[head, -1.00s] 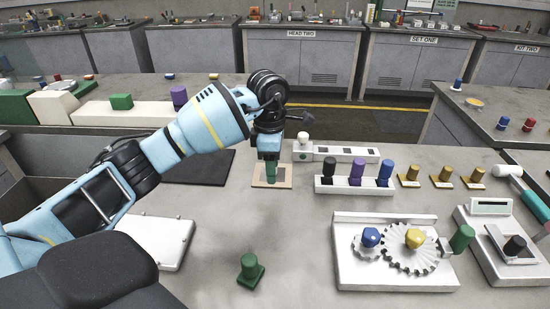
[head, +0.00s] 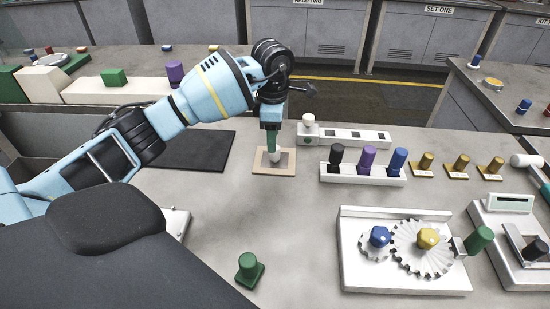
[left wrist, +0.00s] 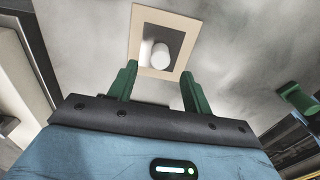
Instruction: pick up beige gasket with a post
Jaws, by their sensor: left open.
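The beige gasket (head: 274,171) is a flat square frame with a grey centre, lying on the worktop left of the middle in the head view. A short whitish post (head: 275,156) stands up from its centre. In the left wrist view the gasket (left wrist: 165,15) and its post (left wrist: 160,55) lie just beyond the fingertips, roughly between them. My left gripper (head: 271,146) has green fingers pointing down and is above the gasket. It is open and empty in the left wrist view (left wrist: 158,70). My right gripper is not in view.
A white rack (head: 362,176) with black, purple and blue pegs stands right of the gasket. A white block (head: 350,137) with a knob is behind it. A gear fixture (head: 405,280) and a green peg (head: 249,268) are nearer. A dark mat (head: 190,150) lies left.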

